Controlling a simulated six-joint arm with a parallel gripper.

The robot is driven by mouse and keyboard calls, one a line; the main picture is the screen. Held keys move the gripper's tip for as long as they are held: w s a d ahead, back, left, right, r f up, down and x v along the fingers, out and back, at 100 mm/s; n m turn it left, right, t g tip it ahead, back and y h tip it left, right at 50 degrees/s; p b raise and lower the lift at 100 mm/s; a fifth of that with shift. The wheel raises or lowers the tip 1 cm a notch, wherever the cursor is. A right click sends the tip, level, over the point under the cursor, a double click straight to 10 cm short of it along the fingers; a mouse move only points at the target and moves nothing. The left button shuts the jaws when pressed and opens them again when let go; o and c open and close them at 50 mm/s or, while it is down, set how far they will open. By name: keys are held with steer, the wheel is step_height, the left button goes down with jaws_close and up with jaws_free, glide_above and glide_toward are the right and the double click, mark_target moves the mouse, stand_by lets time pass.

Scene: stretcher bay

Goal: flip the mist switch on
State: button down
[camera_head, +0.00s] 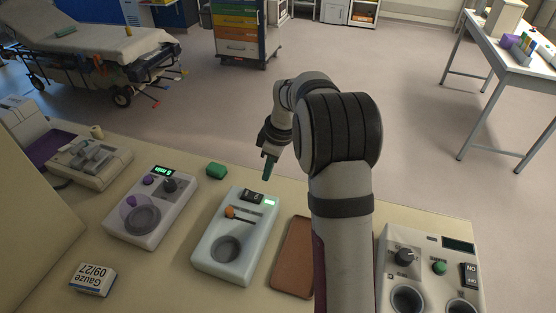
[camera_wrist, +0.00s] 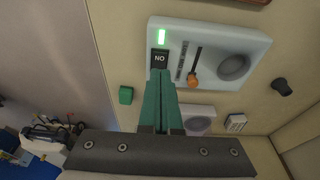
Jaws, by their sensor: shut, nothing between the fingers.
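A pale device (camera_head: 207,258) stands mid-table with a black rocker switch (camera_head: 252,197), a lit green window (camera_head: 269,202), an orange slider knob (camera_head: 231,212) and a round well. No mist label is readable. In the wrist view the rocker's ON half (camera_wrist: 160,57) shows beside the lit green window (camera_wrist: 162,36); the fingertips hide its other half. My gripper (camera_head: 267,176) is shut and empty, pointing down by the device's far edge near the switch. Its green fingers (camera_wrist: 160,74) overlap the rocker in the wrist view; I cannot tell whether they touch it.
A second device (camera_head: 150,222) with purple knobs stands left. A green block (camera_head: 216,170) lies between them. A brown mat (camera_head: 294,258) lies right of the pale device. Another panel (camera_head: 420,240), with its own ON rocker, stands far right. A gauze box (camera_head: 93,280) lies front left.

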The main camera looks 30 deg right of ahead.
step_height(320, 180, up, 6)
steer(key=s+d, duration=0.2)
steer(key=shift+s+d+f, duration=0.15)
steer(key=shift+d+f, duration=0.05)
